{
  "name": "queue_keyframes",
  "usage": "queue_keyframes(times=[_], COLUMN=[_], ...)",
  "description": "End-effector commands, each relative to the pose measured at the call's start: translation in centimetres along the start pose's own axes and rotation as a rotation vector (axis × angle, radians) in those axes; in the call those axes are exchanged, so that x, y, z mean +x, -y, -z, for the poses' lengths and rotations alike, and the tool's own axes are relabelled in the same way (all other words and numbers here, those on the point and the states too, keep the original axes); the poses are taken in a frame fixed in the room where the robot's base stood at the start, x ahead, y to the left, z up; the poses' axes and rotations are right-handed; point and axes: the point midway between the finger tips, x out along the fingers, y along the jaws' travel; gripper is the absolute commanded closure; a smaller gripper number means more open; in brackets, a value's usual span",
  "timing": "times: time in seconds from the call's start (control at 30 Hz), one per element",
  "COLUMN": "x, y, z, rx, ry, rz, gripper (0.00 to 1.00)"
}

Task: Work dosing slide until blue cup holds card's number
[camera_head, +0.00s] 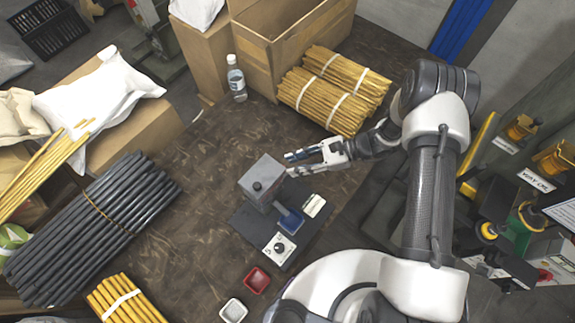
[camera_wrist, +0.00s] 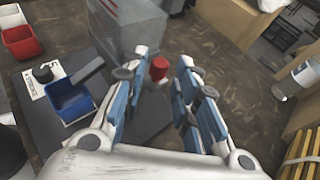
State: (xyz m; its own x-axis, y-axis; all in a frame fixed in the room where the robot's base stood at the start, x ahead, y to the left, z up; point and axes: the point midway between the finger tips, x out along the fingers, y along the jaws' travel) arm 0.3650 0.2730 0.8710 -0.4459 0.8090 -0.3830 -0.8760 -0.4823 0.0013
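A red cup (camera_head: 257,280) and a white cup (camera_head: 233,311) stand on the table near the plate. A white label (camera_head: 314,205) is at the plate's right. Bundled yellow sticks (camera_head: 325,100), a bottle (camera_head: 236,78) and cardboard boxes stand behind. Table left of the box is clear.

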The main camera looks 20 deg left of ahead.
Motion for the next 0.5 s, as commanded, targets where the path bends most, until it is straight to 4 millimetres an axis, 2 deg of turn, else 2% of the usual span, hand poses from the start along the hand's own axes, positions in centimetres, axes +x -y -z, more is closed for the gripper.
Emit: queue_keyframes(times=[0.03, 0.2, 0.5], x=[0.9, 2.7, 3.2], y=[-0.1, 0.0, 0.0], z=[0.0, 0.0, 0.0], rx=[0.0, -0.001, -0.001], ry=[0.0, 0.001, 0.0], rz=[-0.004, -0.001, 0.0], gripper=[0.72, 0.72, 0.72])
